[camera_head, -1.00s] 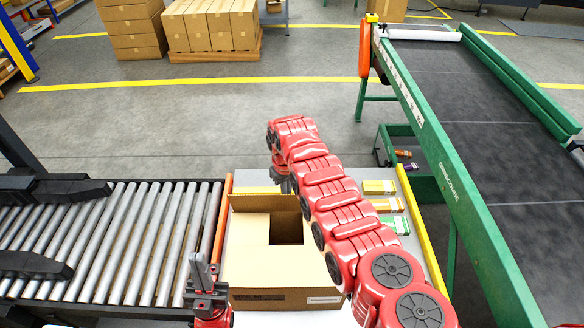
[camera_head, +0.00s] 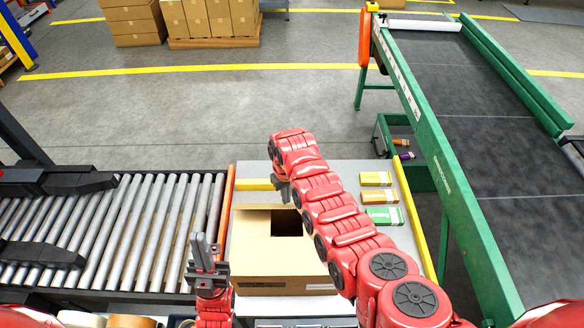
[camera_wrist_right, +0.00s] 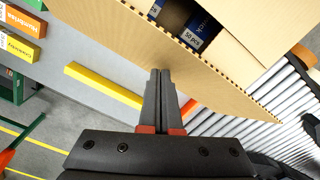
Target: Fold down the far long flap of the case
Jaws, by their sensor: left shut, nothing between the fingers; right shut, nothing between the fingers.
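The open case (camera_head: 275,268) is a brown cardboard box on the grey table, with a dark opening between its flaps. In the right wrist view the flap (camera_wrist_right: 120,50) is a broad tan sheet with a corrugated edge, and blue packs (camera_wrist_right: 195,30) show inside the case. My right gripper (camera_head: 284,192) is shut at the far side of the case; its fingertips (camera_wrist_right: 160,72) are against or very close to the flap. My left gripper (camera_head: 201,245) is shut, pointing up, left of the case.
A roller conveyor (camera_head: 110,235) lies to the left. Several small cartons (camera_head: 382,197) lie on the table right of the case. A yellow bar (camera_head: 255,185) lies behind it. A green-framed belt conveyor (camera_head: 450,180) stands to the right.

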